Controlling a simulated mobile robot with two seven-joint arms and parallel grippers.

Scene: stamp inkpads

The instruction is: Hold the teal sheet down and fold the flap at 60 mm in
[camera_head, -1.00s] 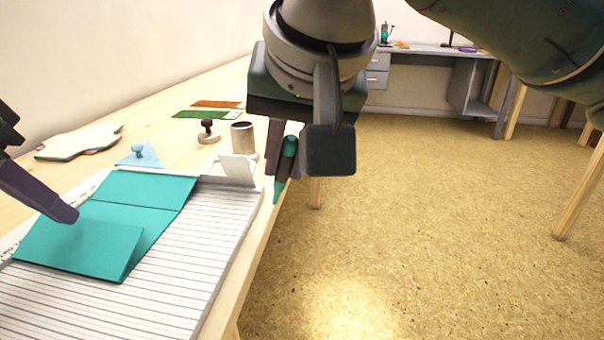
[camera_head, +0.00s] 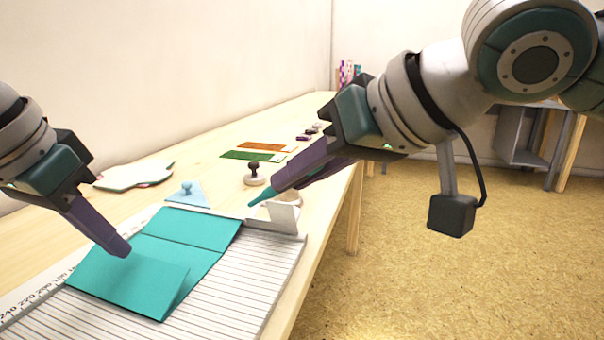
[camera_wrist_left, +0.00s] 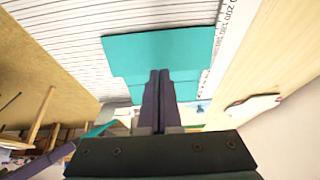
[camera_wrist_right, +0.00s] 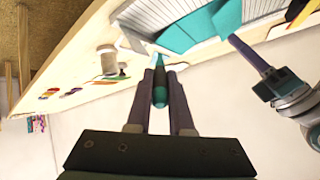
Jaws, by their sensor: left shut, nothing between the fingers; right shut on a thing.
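The teal sheet (camera_head: 195,228) lies on the white ruled board (camera_head: 245,290). A crease line crosses it, and its near flap (camera_head: 150,287) stands tilted up off the board. My left gripper (camera_head: 125,252) is shut and empty, its fingertips at the sheet near the raised flap; I cannot tell whether they touch. The sheet also shows in the left wrist view (camera_wrist_left: 160,55) beyond the shut fingers (camera_wrist_left: 159,75). My right gripper (camera_head: 277,187) is shut on a teal pointed tool (camera_head: 260,197), held in the air above the board's far end. The tool also shows in the right wrist view (camera_wrist_right: 159,88).
A white angled piece (camera_head: 285,217) stands at the board's far right corner. Beyond are a dark-knobbed stamp (camera_head: 256,172), a blue triangular piece (camera_head: 186,193), green (camera_head: 250,156) and orange strips (camera_head: 262,146), and stacked pale sheets (camera_head: 135,175). A cup (camera_wrist_right: 107,60) shows in the right wrist view. The table's right edge is close.

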